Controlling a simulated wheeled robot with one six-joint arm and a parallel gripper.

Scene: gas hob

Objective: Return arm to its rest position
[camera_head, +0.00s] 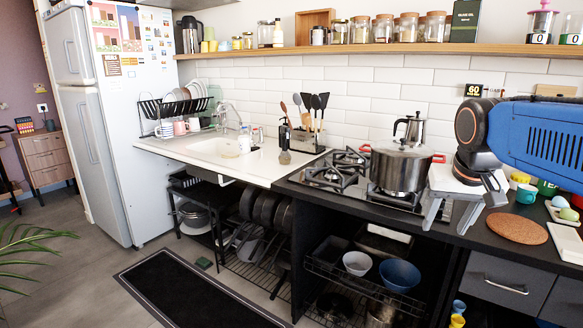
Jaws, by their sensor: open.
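My gripper (462,214) is at the right of the head view, at the end of my blue arm. Its grey fingers point down and are spread apart, with nothing seen between them. It appears in front of the right end of the gas hob (323,182), over the dark counter's front edge. A steel pot (398,168) with red handles stands on the hob, just left of the gripper in the picture. I cannot tell how far apart the pot and gripper are. A moka pot (409,130) stands behind the pot. The gripper hides part of the hob.
A round cork mat (517,226) lies on the counter right of my gripper, with cups and a board beyond. A wooden shelf (385,49) with jars runs along the wall. A sink (222,147) and utensil holder (304,138) are left. The floor before the counter holds a dark mat (195,300).

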